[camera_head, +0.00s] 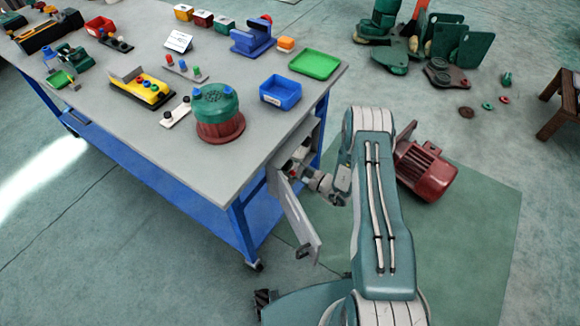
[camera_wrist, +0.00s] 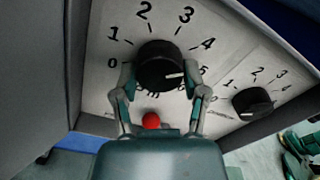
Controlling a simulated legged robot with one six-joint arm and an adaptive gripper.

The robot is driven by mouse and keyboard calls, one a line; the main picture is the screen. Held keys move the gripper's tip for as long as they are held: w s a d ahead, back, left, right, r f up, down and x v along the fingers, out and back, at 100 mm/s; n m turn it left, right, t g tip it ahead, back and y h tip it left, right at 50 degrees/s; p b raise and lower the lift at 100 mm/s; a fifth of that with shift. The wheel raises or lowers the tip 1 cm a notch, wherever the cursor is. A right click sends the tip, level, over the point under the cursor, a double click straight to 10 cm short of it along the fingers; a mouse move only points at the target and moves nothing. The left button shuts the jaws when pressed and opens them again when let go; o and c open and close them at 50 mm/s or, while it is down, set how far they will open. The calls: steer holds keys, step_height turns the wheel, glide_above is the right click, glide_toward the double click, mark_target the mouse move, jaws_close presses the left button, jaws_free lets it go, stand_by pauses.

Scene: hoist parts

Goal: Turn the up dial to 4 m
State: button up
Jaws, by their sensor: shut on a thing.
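The white mark on the knob points right, close to the 5 and below the 4. My gripper (camera_wrist: 159,82) has one finger on each side of the knob and is shut on it. The dial's label below is mostly hidden by the fingers, so I cannot read it. In the head view my gripper reaches into an open box (camera_head: 308,140) at the bench's end, and the dial is hidden there.
A second, smaller black dial (camera_wrist: 252,103) is at the right of the panel. A red button (camera_wrist: 151,120) lies just below the large knob, between my fingers. The box's open door (camera_head: 298,222) hangs beside my arm. A red motor (camera_head: 426,170) stands on the floor behind the arm.

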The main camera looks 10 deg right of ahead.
steer(key=shift+f+n, duration=0.1)
steer(key=shift+n, duration=0.7)
steer(key=o, duration=1.1)
steer(key=shift+o, duration=0.2)
steer(key=v, duration=1.2)
steer(key=shift+w, duration=0.15)
